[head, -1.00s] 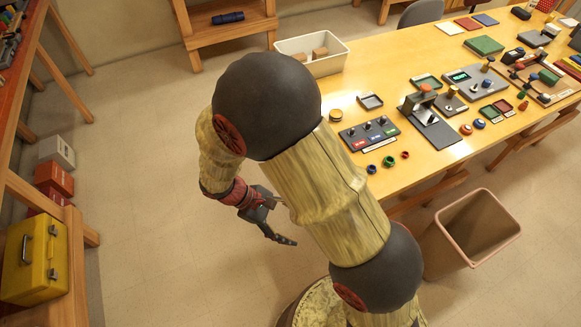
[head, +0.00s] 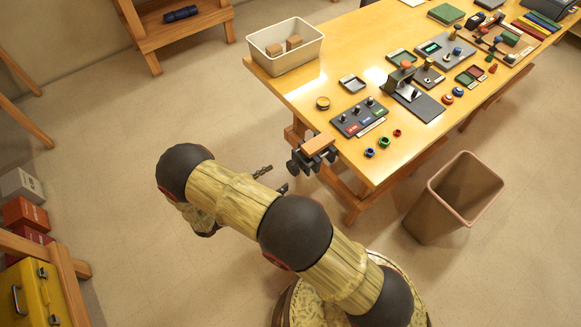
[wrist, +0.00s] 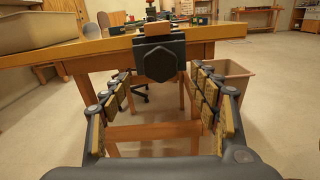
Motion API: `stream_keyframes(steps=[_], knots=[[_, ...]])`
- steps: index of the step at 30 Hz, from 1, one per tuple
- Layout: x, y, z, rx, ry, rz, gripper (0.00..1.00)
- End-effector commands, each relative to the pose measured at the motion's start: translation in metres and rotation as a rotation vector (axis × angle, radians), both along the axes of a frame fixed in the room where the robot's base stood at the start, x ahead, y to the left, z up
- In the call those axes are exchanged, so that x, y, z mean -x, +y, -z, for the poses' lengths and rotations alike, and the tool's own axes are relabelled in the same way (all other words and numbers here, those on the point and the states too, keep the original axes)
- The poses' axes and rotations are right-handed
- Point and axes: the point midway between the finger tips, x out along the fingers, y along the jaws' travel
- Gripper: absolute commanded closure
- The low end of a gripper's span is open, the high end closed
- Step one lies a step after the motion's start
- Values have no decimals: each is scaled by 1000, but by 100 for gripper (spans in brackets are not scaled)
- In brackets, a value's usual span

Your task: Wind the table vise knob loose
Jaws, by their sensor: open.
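The table vise (head: 316,149) is clamped on the table's near left edge, with a wooden block on top. It also shows in the wrist view (wrist: 158,30). Its dark knob (wrist: 160,64) is six-sided and faces the wrist camera, centred between my fingers. In the head view the knob (head: 293,167) is small and dark. My gripper (head: 273,179) is open and empty, pointing at the knob from the left, apart from it. In the wrist view my gripper (wrist: 161,82) has its fingers spread on both sides, with the knob beyond the tips.
The wooden table (head: 300,98) carries a white bin (head: 262,62) with blocks, a switch panel (head: 357,115) and small coloured rings. A brown waste bin (head: 435,215) stands right of the table's legs. Floor around my arm is clear.

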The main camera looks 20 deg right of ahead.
Motion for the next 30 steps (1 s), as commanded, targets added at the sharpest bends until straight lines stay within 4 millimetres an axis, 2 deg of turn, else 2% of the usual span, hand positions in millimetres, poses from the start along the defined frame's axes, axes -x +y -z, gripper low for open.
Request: stream_keyframes(steps=[15,21,27,30], knots=[[-20,-65,0,0,1,6,39],[-23,-73,0,-1,1,4,39],[-23,-73,0,-1,1,4,39],[-23,-73,0,-1,1,4,44]])
